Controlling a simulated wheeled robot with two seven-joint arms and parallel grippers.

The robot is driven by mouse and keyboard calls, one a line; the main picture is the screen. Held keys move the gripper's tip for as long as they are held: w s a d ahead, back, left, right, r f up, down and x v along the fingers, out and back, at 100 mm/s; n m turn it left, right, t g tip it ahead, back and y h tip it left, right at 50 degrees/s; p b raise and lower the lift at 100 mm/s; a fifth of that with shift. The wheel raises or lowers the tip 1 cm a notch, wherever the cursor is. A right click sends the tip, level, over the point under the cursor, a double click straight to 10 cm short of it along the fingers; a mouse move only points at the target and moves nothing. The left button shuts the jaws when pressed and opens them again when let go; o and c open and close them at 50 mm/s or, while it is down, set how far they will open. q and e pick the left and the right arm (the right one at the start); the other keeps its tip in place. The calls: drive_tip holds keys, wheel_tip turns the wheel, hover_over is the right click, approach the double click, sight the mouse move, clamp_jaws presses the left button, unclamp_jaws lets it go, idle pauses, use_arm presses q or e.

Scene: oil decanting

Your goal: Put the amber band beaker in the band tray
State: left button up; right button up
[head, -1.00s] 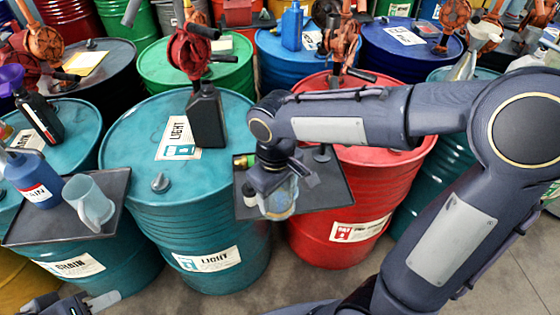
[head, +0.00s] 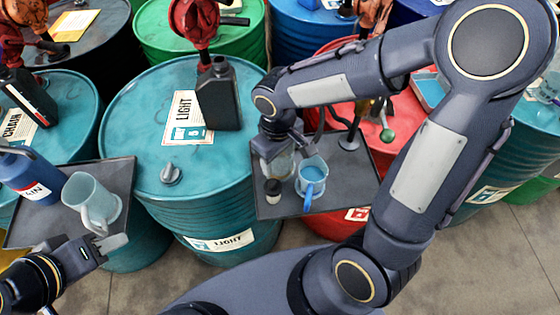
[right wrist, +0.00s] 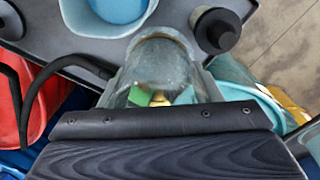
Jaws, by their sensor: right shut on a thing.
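A clear glass beaker (head: 281,165) is in my right gripper (head: 277,150), which is shut on it above a dark tray (head: 338,196) between the teal LIGHT drum and the red drum. The beaker also shows in the right wrist view (right wrist: 157,66), with green and yellow seen through its glass.
A pale jug with blue contents (head: 313,176) and a small black-capped bottle (head: 273,191) stand close to the held beaker. A black bottle (head: 217,95) stands on the LIGHT drum (head: 140,130).

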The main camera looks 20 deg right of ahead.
sight(279, 165)
drive_tip(key=shift+f, duration=1.6)
drive_tip(key=shift+f, duration=0.2)
drive_tip(key=o, duration=1.1)
drive_tip(key=shift+r, duration=0.1)
drive_tip(key=shift+r, duration=0.1)
